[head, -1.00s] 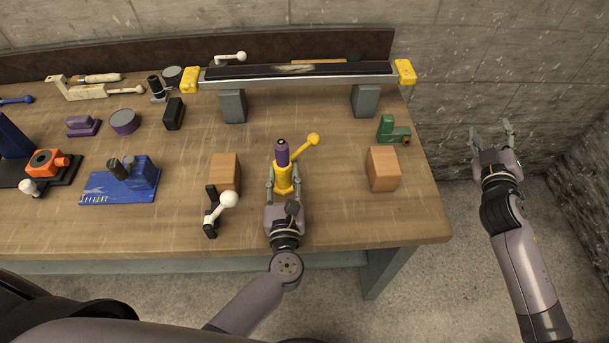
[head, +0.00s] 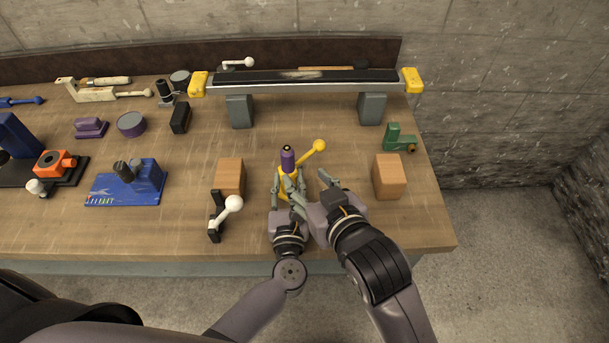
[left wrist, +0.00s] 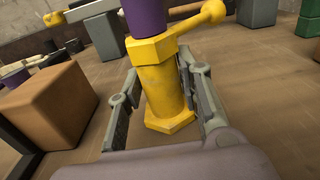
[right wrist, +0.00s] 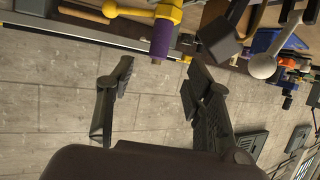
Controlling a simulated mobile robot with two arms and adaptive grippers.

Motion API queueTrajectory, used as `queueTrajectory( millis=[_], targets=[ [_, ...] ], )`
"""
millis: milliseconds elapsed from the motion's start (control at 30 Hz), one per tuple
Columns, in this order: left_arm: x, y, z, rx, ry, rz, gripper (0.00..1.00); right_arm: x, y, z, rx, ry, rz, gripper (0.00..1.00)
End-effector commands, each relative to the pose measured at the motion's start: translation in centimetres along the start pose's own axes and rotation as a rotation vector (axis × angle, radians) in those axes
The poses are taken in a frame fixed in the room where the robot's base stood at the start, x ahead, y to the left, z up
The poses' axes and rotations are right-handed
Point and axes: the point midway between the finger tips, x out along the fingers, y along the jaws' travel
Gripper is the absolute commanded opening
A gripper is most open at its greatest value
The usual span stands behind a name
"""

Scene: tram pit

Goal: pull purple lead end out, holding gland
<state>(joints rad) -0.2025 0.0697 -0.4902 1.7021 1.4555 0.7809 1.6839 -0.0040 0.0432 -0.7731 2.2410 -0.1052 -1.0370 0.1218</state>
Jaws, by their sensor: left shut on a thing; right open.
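The yellow gland (head: 284,183) stands upright on the bench, with a side arm ending in a yellow ball (head: 319,146). The purple lead end (head: 288,161) sticks up from its top, with a dark tip. My left gripper (left wrist: 160,80) is shut on the gland, one finger on each side of its body. My right gripper (head: 310,186) is open and empty, close to the right of the gland and partly covering it. In the right wrist view the purple lead end (right wrist: 160,38) shows ahead of the open fingertips (right wrist: 158,70), with no contact visible.
Wooden blocks stand left (head: 231,176) and right (head: 389,177) of the gland. A white-ball lever (head: 233,204) stands near the left block. A green fitting (head: 399,139) is at the right. A long rail (head: 305,80) on grey blocks spans the back.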

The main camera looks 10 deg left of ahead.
Motion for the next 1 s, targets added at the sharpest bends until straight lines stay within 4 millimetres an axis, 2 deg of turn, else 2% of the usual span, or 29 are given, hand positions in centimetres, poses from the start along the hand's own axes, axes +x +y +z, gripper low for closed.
queueTrajectory(
  millis=[167, 400, 600, 800, 1000],
  targets=[
    [0.0, 0.0, 0.0, 0.0, 0.0, -0.001, 0.0, 2.0, -0.1, 0.0, 0.001, -0.001, -0.002, 0.47],
    [0.0, 0.0, 0.0, 0.0, 0.0, -0.001, 0.0, 6.7, 0.0, -0.1, 0.0, -0.001, 0.0, 0.47],
    [0.0, 0.0, 0.0, 0.0, 0.0, -0.001, 0.0, 9.9, 0.0, -0.1, 0.0, 0.0, -0.001, 0.47],
    [0.0, 0.0, 0.0, 0.0, 0.0, -0.001, 0.0, 11.5, 0.0, -0.1, 0.0, 0.001, -0.001, 0.47],
    [0.0, 0.0, 0.0, 0.0, 0.0, -0.001, 0.0, 11.8, 0.0, -0.1, 0.0, 0.001, -0.001, 0.47]
  ],
)
